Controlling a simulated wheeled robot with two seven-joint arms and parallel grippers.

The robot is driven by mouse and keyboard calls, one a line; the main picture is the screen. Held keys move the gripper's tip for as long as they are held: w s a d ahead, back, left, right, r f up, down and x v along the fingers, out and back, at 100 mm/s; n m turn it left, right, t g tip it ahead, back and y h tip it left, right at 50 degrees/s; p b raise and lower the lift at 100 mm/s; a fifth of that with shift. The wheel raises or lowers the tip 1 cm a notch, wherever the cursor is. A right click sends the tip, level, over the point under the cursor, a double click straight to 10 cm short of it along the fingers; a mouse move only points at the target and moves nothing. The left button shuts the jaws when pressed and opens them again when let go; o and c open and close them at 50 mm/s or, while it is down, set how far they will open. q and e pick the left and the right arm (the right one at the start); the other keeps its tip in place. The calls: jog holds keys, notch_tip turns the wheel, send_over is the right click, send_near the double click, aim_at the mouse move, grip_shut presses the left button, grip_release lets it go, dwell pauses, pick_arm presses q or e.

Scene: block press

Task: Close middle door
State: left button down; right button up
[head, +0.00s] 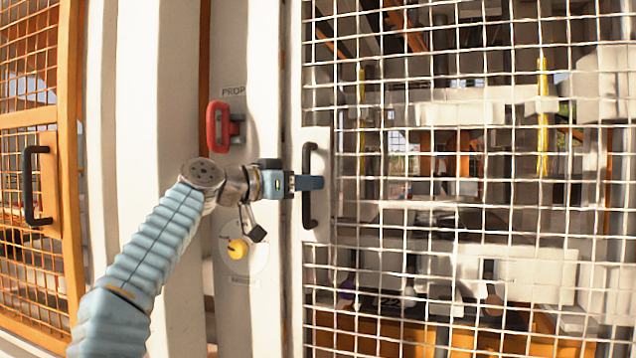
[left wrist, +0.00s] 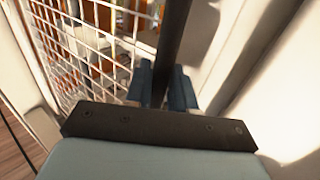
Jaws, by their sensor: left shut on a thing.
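The middle door is a white-framed wire mesh door (head: 400,195) that fills the right half of the head view. It stands close against the white post (head: 262,60); I cannot tell whether it is fully shut. Its black upright handle (head: 309,212) is at the door's left edge. My left gripper (head: 312,183) is shut on the handle near its middle. In the left wrist view the blue fingers (left wrist: 165,88) sit on both sides of the dark handle bar (left wrist: 174,35). My right gripper is not in view.
A red handle (head: 218,127) and a yellow knob (head: 238,248) are on the white post, close to my left wrist. An orange mesh door (head: 70,160) with a black handle (head: 30,186) is at the far left. Machinery stands behind the mesh.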

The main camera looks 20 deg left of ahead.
pick_arm(q)
jog(key=shift+a, duration=0.2)
jog(key=c, duration=1.1)
grip_release()
jog(key=shift+a, duration=0.15)
jog(key=shift+s, duration=0.1)
jog(key=b+v, duration=0.4)
jog(key=v, duration=0.9)
jog(key=shift+s, duration=0.3)
